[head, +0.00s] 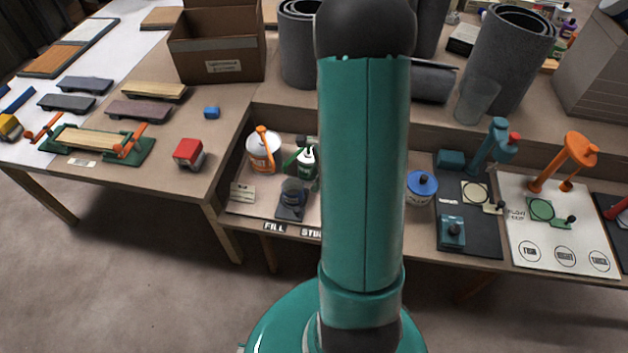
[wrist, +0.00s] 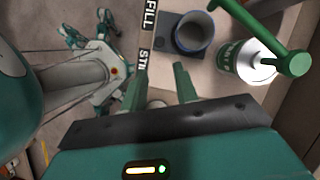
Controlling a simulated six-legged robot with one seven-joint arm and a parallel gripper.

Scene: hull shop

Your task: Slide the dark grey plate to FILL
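The dark grey plate (head: 290,214) lies on the lower bench behind its front edge, with a dark blue-grey cup (head: 292,191) standing on it. The FILL label (head: 273,227) is on the edge in front and slightly left of the plate. A second label, partly hidden, starts "STU" (head: 310,233). The wrist view shows the plate (wrist: 168,42), the cup (wrist: 194,33), the FILL label (wrist: 151,14) and the second label (wrist: 144,62). My gripper (wrist: 160,68) is open and empty, its fingertips just below the plate in that picture. In the head view my arm hides it.
A white can with an orange handle (head: 262,152) and a green-handled container (head: 306,160) stand behind the plate. The latter is close to the cup in the wrist view (wrist: 238,64). A blue-lidded jar (head: 421,188) stands right of my arm. A card (head: 242,193) lies left.

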